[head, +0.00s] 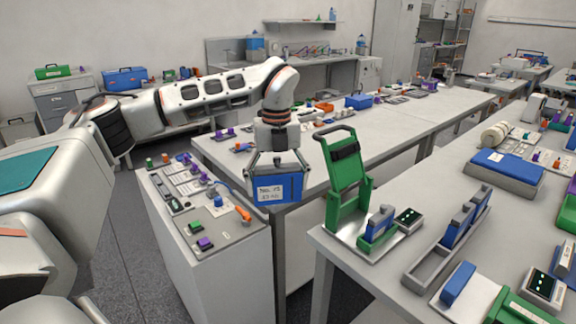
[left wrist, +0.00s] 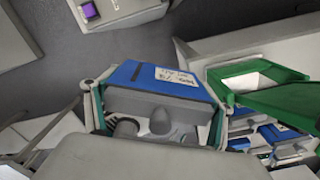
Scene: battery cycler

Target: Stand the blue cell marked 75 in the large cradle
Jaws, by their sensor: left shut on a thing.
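The blue cell (head: 277,189) carries a pale label that reads No. 75. My left gripper (head: 276,168) is shut on it and holds it in the air, label facing the head camera, between the grey cabinet and the right-hand bench. In the left wrist view the cell (left wrist: 165,82) lies between the fingers, its label at the top and a grey end towards the camera. A tall green cradle (head: 345,192), which looks like the large one, stands just right of the cell, on the near bench's left corner. It also shows in the left wrist view (left wrist: 262,88). My right gripper is not in view.
A small blue cell (head: 379,223) and a dark display box (head: 408,218) stand beside the green cradle. A grey rack (head: 430,258) with blue cells lies right of it. The grey cabinet (head: 215,265) bears small parts. A gap of floor separates cabinet and bench.

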